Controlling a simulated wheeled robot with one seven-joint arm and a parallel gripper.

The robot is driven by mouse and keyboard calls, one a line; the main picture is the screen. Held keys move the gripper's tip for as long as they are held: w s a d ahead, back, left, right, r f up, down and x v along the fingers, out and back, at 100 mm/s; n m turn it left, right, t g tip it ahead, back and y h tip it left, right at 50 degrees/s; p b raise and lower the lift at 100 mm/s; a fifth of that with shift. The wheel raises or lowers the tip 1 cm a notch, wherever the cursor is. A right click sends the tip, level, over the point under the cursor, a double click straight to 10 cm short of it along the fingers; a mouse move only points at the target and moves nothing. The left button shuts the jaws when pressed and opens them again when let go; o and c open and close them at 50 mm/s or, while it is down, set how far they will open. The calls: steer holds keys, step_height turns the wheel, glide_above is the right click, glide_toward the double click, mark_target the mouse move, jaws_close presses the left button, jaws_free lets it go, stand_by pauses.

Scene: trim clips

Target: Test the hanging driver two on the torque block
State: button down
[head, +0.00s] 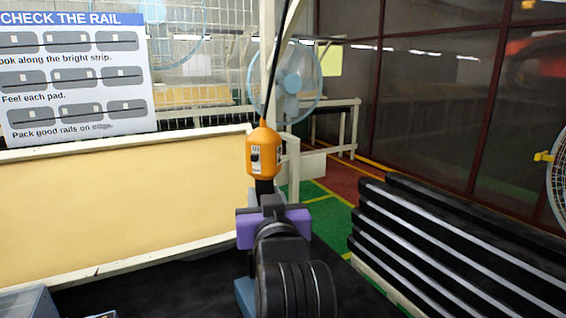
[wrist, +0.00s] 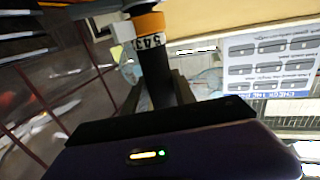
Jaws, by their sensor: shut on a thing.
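An orange driver (head: 263,152) hangs upright from a dark cable in the middle of the head view, with a pale label on its side. My gripper (head: 269,200), with a purple body, is shut on the driver's black lower part. In the wrist view the driver's orange band (wrist: 150,24) with printed digits and its black shaft (wrist: 156,75) stand between my gripper's fingers (wrist: 158,98). The driver's tip is hidden. A blue-grey block (head: 245,293) shows partly behind my arm; I cannot tell whether it is the torque block.
A grey box (head: 28,304) is cut off at the lower left. A cream panel (head: 120,210) stands behind the dark bench, below a rail-check sign (head: 75,75). Black rails (head: 430,245) stand stacked at the right. A blue fan (head: 296,82) is behind the driver.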

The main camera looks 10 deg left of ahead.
step_height(320, 180, down, 7)
steer(key=b, duration=0.3)
steer(key=shift+f, duration=0.2)
steer(key=shift+f+b, duration=0.45)
steer(key=shift+f, duration=0.4)
stand_by(1.7)
steer(key=shift+r, duration=0.1)
steer(key=shift+r+p, duration=2.6)
steer(key=shift+r, duration=0.65)
